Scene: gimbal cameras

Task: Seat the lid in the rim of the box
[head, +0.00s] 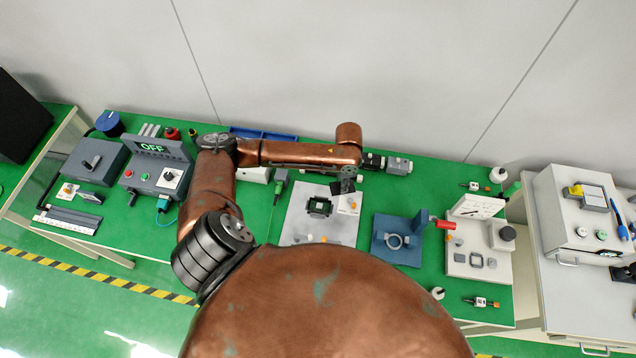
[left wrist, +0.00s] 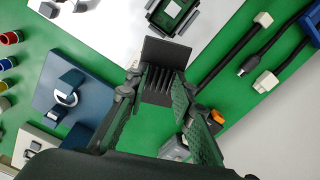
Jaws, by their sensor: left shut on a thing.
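The box (head: 319,207) is a small dark open frame with a green board inside, on a pale grey plate (head: 292,226). In the left wrist view the box (left wrist: 193,17) shows partly at the top edge. My left gripper (head: 347,175) hangs to the upper right of the box in the head view. It is shut on the lid (left wrist: 166,54), a dark flat plate with several ribs on the gripper side. The lid (head: 342,187) looks apart from the box. My right gripper is not in view.
A blue fixture with a ring (head: 380,250) stands right of the plate. A grey control box marked OFF (head: 155,178) stands at left. Green bench between plate and blue fixture is clear.

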